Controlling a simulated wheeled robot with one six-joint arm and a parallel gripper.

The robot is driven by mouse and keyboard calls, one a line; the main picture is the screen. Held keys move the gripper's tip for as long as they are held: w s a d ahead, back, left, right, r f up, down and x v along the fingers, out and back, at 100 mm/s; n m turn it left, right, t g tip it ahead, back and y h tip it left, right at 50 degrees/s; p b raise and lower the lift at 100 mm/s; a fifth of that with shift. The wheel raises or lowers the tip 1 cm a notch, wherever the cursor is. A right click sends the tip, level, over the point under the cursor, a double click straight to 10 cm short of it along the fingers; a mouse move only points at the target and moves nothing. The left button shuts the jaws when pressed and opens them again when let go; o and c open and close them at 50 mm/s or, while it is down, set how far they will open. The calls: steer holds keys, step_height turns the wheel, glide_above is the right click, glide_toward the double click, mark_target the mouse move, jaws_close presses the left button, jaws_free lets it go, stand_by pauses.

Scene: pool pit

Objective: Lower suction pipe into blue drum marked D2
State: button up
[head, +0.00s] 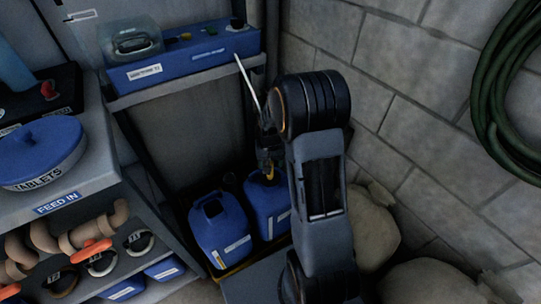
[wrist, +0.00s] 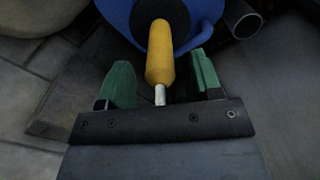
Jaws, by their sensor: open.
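Two blue drums stand side by side on the low level under the shelf, a left drum (head: 219,228) and a right drum (head: 266,206). Their white labels are too small to read, so I cannot tell which is D2. My gripper (head: 268,160) is above the right drum, partly hidden by my arm. In the wrist view its green fingers (wrist: 160,86) are open, one on each side of a yellow sleeve (wrist: 161,55) with a short metal end, with gaps on both sides. The sleeve overlaps a blue drum (wrist: 207,12); how deep it sits is hidden. A thin pale pipe (head: 247,83) slants down towards my gripper.
A blue box (head: 185,63) and a clear jug sit on the shelf above. A feed cabinet (head: 50,207) with a blue tablets tub stands left. A block wall, pale sacks (head: 376,225) and a coiled green hose (head: 500,90) close off the right.

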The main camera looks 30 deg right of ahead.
steer(key=shift+f+b, duration=0.35)
steer(key=shift+f, duration=1.15)
steer(key=c, duration=1)
steer(key=o, duration=0.4)
steer(key=c, duration=0.4)
steer(key=shift+o, duration=0.2)
step_height(320, 180, up, 32)
steer(key=p, duration=2.5)
steer(key=shift+f, duration=0.2)
